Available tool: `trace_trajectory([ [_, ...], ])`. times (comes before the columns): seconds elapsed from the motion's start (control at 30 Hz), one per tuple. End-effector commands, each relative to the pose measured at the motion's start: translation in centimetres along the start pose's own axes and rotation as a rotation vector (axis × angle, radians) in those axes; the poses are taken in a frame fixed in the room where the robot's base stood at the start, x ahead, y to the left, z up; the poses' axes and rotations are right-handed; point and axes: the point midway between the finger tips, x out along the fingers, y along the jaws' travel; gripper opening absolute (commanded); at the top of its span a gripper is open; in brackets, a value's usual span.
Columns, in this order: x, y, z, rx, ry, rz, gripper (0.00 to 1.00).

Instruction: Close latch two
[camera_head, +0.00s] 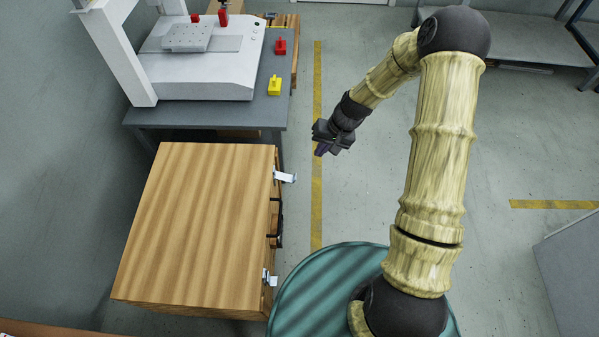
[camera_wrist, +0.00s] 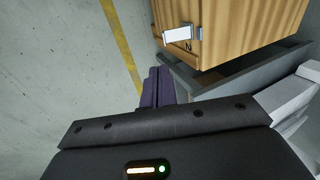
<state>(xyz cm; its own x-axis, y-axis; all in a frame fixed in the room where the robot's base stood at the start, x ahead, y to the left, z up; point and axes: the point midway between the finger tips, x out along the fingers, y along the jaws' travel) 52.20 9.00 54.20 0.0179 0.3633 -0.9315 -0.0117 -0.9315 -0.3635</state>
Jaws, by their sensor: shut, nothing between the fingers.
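The wooden case (camera_head: 205,220) stands at left in the head view, and its striped side shows in the wrist view (camera_wrist: 245,25). Latch two (camera_head: 286,177) is a pale metal flap near the case's far right corner. In the wrist view the latch (camera_wrist: 177,34) sticks out from the wood beside a printed "2", so it looks open. A small metal catch (camera_wrist: 200,33) sits by it. My gripper (camera_head: 322,149) hangs over the floor to the right of and beyond the latch, apart from it. Its dark purple fingers (camera_wrist: 157,88) are shut and empty.
A second latch (camera_head: 270,277) and a black handle (camera_head: 278,222) are on the same side of the case.

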Motion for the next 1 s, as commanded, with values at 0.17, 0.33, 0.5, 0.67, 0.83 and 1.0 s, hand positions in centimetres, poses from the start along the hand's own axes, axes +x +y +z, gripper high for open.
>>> trace_trajectory([
  [0.17,1.9,-0.1,-0.8,0.021,-0.006,-0.044,0.00],
  [0.33,2.0,-0.1,-0.9,0.021,-0.005,-0.045,0.00],
  [0.5,2.0,-0.1,-0.8,0.021,-0.006,-0.044,0.00],
  [0.67,3.1,-0.1,-0.8,0.021,-0.007,-0.045,0.00],
  [0.83,5.7,-0.2,-0.7,0.021,-0.009,-0.045,0.00],
  [1.0,8.7,-0.3,-0.7,0.020,-0.008,-0.044,0.00],
])
